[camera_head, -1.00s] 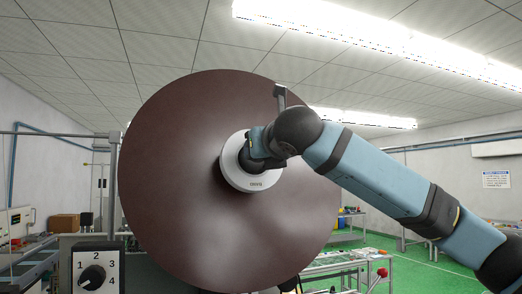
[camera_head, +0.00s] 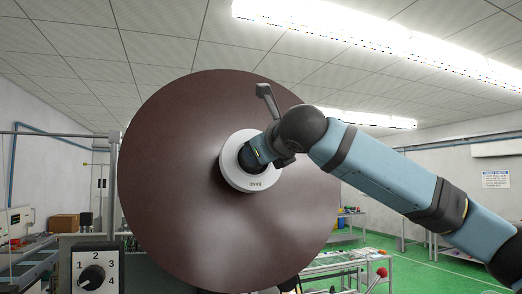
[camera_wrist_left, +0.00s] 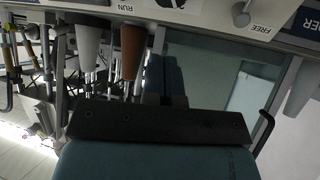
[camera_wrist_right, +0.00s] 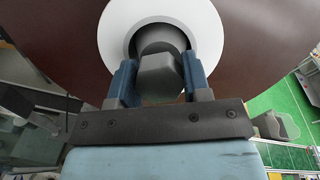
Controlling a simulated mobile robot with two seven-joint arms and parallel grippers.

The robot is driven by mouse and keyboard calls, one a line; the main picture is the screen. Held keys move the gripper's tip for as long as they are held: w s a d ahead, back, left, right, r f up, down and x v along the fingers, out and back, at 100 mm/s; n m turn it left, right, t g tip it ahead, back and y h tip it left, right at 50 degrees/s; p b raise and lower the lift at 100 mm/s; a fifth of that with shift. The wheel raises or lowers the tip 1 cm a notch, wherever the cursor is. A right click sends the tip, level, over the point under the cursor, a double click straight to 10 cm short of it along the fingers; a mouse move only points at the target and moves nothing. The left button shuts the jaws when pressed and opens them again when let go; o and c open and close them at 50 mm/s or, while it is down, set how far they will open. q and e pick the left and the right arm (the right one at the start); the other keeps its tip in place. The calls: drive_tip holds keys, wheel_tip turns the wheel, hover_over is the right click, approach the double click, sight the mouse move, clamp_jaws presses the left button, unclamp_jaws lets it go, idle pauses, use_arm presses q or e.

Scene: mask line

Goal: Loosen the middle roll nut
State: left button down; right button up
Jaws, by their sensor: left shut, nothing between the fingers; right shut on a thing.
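A big dark brown roll (camera_head: 170,200) faces me in the head view. The middle roll nut (camera_head: 238,178) is a white round disc at the roll's centre with small lettering low on its rim. It also shows in the right wrist view (camera_wrist_right: 205,40), with a grey grip block (camera_wrist_right: 158,72) in its dark middle. My right gripper (camera_head: 247,157) reaches in from the right and is shut on that block, one blue finger on each side. My left gripper (camera_wrist_left: 167,78) is outside the head view; in its wrist view it is shut and empty below a labelled panel.
A numbered dial box (camera_head: 97,272) stands at the lower left. The panel in the left wrist view carries RUN and FREE labels (camera_wrist_left: 258,28), with grey and brown cones (camera_wrist_left: 132,50) nearby. Workbenches stand behind on the green floor (camera_head: 420,270).

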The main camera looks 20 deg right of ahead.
drive_tip(key=shift+f, duration=0.1)
drive_tip(key=o, duration=0.9)
drive_tip(key=shift+o, duration=0.2)
drive_tip(key=shift+s, duration=0.1)
drive_tip(key=s+d+r+b, duration=0.1)
drive_tip(key=s+b, duration=0.2)
drive_tip(key=s, duration=1)
drive_tip(key=shift+s+d+r+b, duration=0.25)
drive_tip(key=shift+s+b, duration=0.05)
drive_tip(key=shift+b, duration=0.1)
